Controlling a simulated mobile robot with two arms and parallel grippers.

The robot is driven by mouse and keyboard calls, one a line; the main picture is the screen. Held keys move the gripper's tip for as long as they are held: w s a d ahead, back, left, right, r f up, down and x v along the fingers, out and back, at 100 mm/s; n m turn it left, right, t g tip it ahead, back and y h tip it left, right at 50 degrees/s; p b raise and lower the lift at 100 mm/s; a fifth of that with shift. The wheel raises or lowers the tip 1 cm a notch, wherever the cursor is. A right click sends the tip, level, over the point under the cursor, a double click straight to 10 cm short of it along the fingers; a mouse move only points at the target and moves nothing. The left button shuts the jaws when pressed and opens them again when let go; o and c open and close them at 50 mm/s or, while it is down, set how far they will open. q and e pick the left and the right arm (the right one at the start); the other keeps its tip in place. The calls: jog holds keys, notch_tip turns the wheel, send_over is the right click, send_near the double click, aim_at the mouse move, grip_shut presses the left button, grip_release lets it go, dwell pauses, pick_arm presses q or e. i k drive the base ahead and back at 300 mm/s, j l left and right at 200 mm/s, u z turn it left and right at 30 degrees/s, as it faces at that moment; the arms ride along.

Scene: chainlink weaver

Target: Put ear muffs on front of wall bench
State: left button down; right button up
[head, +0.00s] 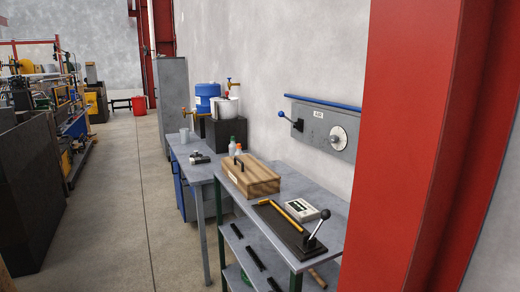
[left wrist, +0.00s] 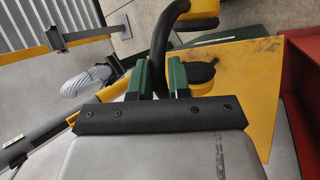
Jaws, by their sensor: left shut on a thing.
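My left gripper (left wrist: 160,75) shows in the left wrist view, its two green fingers shut on the black headband of the ear muffs (left wrist: 163,40). The ear muffs have yellow cups; one is at the top of that view and the other, with a black pad, is just right of the fingers. Part of them is cut off or hidden. In the head view a grey bench (head: 228,184) with green legs stands along the wall, and a grey table (head: 187,153) stands behind it. I cannot tell which is the wall bench. Neither gripper shows in the head view.
The near bench holds a wooden box (head: 250,178), a black mat with a yellow bar (head: 281,216), a white device (head: 302,209) and a black-knobbed lever (head: 317,229). A red column (head: 410,150) stands at right. The floor aisle (head: 120,200) is clear.

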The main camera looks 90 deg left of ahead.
aim_at(207, 171)
jog(key=k+j+u, duration=0.1)
jog(key=j+u, duration=0.55)
jog(key=u, duration=0.3)
jog(key=j+u, duration=0.55)
jog(key=j, duration=0.35)
jog(key=i+j+u, duration=0.1)
jog(key=j, duration=0.3)
jog(key=i+j+u, duration=0.1)
jog(key=j, duration=0.3)
jog(key=i+j+u, duration=0.1)
jog(key=j, duration=0.3)
jog(key=i+j+u, duration=0.1)
jog(key=j, duration=0.3)
jog(key=i+j+u, duration=0.1)
jog(key=i+j, duration=0.15)
jog(key=j, duration=0.15)
